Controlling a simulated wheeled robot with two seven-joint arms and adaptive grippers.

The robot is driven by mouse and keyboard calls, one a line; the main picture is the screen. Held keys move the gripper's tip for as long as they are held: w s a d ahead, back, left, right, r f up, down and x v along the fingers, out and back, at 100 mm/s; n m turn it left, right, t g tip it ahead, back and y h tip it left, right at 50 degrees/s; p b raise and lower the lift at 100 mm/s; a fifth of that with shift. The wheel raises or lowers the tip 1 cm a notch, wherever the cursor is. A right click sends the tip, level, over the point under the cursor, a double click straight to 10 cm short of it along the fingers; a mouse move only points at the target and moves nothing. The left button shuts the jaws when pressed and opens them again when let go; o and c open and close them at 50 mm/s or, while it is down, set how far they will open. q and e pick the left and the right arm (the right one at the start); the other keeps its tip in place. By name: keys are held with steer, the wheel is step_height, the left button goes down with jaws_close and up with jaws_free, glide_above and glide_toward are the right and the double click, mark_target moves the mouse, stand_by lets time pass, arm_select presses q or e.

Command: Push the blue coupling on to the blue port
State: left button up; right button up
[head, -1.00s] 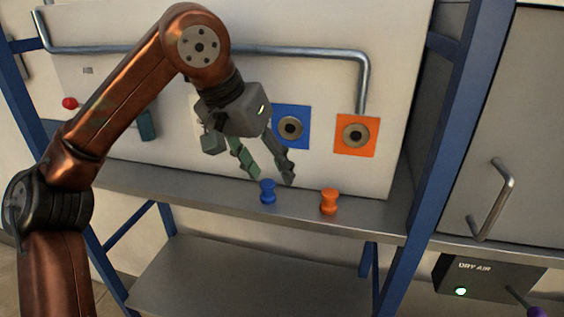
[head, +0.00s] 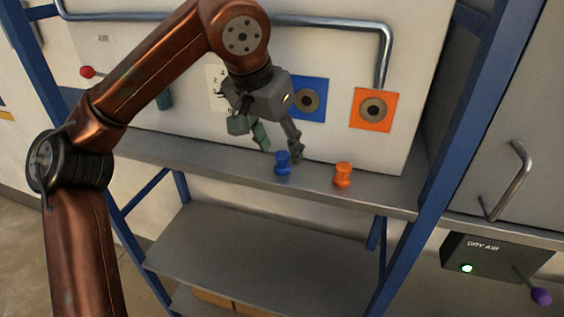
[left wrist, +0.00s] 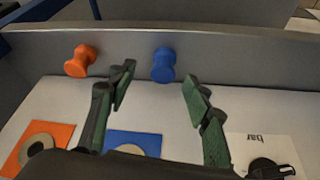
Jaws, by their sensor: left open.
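The blue coupling (head: 283,163) stands upright on the grey shelf. It also shows in the left wrist view (left wrist: 163,65), between and beyond the two fingertips. The blue port (head: 308,100) is a blue square with a round metal fitting on the white panel, partly covered by my gripper. In the left wrist view only part of its blue square (left wrist: 135,142) shows. My left gripper (head: 281,152) is open, its fingers pointing down near the blue coupling, with nothing held. The left wrist view shows its green-padded fingers (left wrist: 157,85) apart. My right gripper is not in view.
An orange coupling (head: 342,174) stands on the shelf (head: 210,165) just right of the blue one, below the orange port (head: 373,109). A blue frame post (head: 455,130) rises at right, beside a cabinet handle (head: 508,182). A lower shelf (head: 250,250) is bare.

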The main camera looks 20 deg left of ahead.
mark_target(280, 155)
arm_select(q)
steer(key=x, duration=0.2)
steer(key=p+x, duration=0.1)
steer(key=x, duration=0.1)
steer(key=shift+w+a+p, duration=0.25)
steer(key=shift+p, duration=0.05)
steer(key=shift+w+f, duration=0.15)
steer(key=shift+f, duration=0.3)
steer(key=shift+d, duration=0.15)
steer(key=shift+c, duration=0.4)
steer(key=c, duration=1.1)
steer(key=shift+o, duration=0.2)
steer(key=shift+r, duration=0.1)
